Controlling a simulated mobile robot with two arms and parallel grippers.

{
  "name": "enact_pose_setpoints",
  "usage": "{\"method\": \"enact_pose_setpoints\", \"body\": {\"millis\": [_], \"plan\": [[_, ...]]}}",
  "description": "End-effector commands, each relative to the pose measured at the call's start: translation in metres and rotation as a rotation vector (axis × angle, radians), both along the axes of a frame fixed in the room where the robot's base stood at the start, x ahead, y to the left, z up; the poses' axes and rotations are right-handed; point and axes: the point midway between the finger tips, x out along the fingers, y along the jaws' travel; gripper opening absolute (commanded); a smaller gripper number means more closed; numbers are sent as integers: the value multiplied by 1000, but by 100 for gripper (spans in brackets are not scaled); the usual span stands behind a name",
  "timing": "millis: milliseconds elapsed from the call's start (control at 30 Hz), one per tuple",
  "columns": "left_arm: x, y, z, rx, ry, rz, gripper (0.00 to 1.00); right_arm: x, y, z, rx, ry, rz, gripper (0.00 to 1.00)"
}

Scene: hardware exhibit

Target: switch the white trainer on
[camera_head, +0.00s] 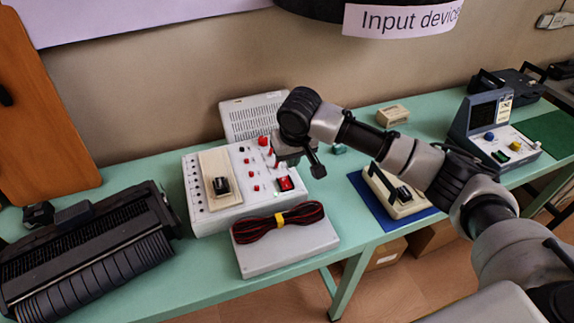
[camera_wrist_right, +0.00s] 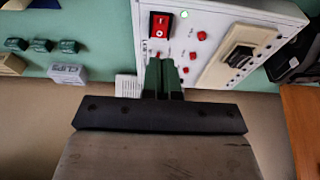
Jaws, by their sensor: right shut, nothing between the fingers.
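The white trainer (camera_head: 215,220) is a white box on the green table, with red knobs and a beige panel on its sloping top. Its red rocker switch (camera_head: 285,183) is near the front right corner; in the right wrist view the switch (camera_wrist_right: 158,25) shows white marks. A small green lamp (camera_wrist_right: 184,14) beside it looks bright. My right gripper (camera_head: 291,150) is over the trainer's right side, behind the switch. In the right wrist view its dark green fingers (camera_wrist_right: 163,72) are shut and empty, pointing towards the switch with a visible gap. My left gripper is not in view.
A grey box (camera_head: 290,248) with a black and red cable coil (camera_head: 278,222) stands in front of the trainer. A black typewriter-like machine (camera_head: 85,250) is at left. A beige device (camera_head: 397,195) on a blue mat is at right. A pale vented case (camera_head: 250,118) stands behind.

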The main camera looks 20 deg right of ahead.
Motion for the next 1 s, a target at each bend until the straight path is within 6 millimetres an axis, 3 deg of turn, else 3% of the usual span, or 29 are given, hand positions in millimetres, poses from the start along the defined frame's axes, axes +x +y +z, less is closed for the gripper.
{"method": "enact_pose_setpoints", "body": {"millis": [233, 733, 867, 1000], "plan": [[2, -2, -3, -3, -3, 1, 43, -12, 0, 22, 1, 0, 1, 0], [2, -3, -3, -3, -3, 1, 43, -12, 0, 23, 1, 1, 1, 0], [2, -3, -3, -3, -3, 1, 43, -19, 8, 14, 9, 4, 29, 0], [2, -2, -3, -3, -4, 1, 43, -45, 34, -15, 43, 2, 130, 0]]}}
